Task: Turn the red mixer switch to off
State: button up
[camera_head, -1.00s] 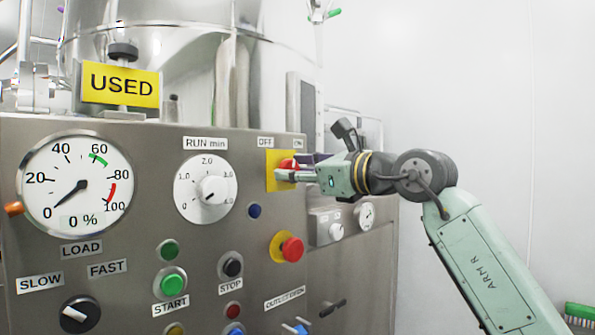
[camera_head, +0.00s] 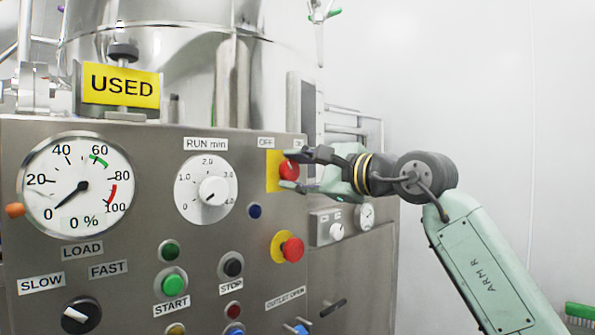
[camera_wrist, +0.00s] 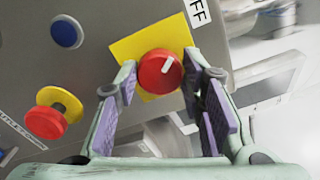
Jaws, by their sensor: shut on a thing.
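The red mixer switch (camera_head: 288,170) is a round knob with a white line, on a yellow square plate (camera_head: 272,170) below the OFF and ON labels. My gripper (camera_head: 290,172) has one finger above and one below the knob, and is shut on it. The wrist view shows the red knob (camera_wrist: 157,72) between the purple-padded fingers of my gripper (camera_wrist: 161,78). There its white line points up and right, roughly toward the partly cut-off OFF label (camera_wrist: 198,10). The ON label is partly seen in the head view.
A red emergency button on a yellow ring (camera_head: 291,249) is below the switch. A blue button (camera_head: 255,211) and the white RUN dial (camera_head: 206,189) are to the left. A small box with a knob and gauge (camera_head: 341,226) lies under my gripper. Free room is at right.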

jog(key=shift+n, duration=0.5)
jog(key=o, duration=1.1)
jog(key=shift+o, duration=0.2)
jog(key=v, duration=1.2)
